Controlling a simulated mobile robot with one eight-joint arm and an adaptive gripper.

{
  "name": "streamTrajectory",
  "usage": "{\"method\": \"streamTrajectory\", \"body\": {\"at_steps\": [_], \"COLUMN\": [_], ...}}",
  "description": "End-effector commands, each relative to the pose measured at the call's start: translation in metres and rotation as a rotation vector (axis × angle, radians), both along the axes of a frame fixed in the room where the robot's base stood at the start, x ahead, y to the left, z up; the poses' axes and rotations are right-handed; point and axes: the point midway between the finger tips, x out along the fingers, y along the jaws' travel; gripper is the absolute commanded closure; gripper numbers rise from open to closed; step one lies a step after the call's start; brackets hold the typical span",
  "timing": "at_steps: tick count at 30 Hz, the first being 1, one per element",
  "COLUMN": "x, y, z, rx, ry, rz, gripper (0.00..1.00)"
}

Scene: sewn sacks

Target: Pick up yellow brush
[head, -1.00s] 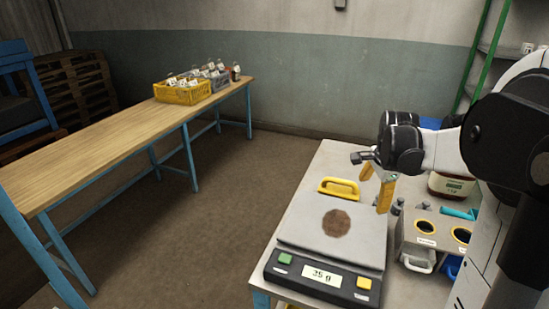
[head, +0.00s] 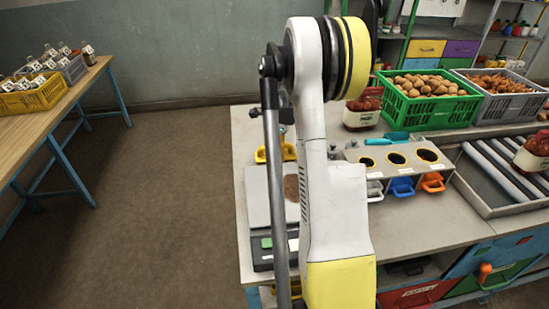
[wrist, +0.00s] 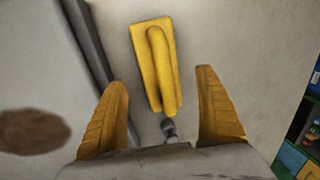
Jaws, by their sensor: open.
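The yellow brush (wrist: 155,65) lies on the light table top, beside the dark edge of the scale, with a raised long handle on its flat block. In the head view the yellow brush (head: 261,155) is partly hidden behind my arm. My gripper (wrist: 162,80) is open, with its two ribbed orange-yellow fingers apart. In the wrist view the brush appears between and beyond the fingertips, with nothing held. The remaining height above it is hard to judge. My gripper is mostly hidden by my arm in the head view.
A scale (head: 256,205) with a brown patch (head: 291,188) stands in front of the brush. A small grey metal piece (wrist: 168,128) shows just below the brush. A dispenser with black holes (head: 396,160), a red-filled jar (head: 362,112) and a green potato crate (head: 425,105) stand to the right.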

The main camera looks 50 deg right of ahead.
Motion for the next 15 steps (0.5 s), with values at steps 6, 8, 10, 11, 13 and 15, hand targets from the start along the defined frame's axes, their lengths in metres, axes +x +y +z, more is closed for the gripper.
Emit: {"method": "streamTrajectory", "body": {"at_steps": [6,8,10,11,13,15], "x": [0.005,0.007,0.008,0.009,0.009,0.009], "y": [-0.002,-0.003,-0.005,-0.005,-0.005,-0.005], "z": [-0.026,-0.036,-0.046,-0.049,-0.051,-0.05], "rx": [0.0,0.0,0.0,0.0,0.0,0.0], "ry": [0.0,0.0,0.0,0.0,0.0,0.0], "rz": [0.001,0.001,0.001,0.001,0.001,0.001], "gripper": [0.18,0.18,0.18,0.18,0.18,0.18]}}
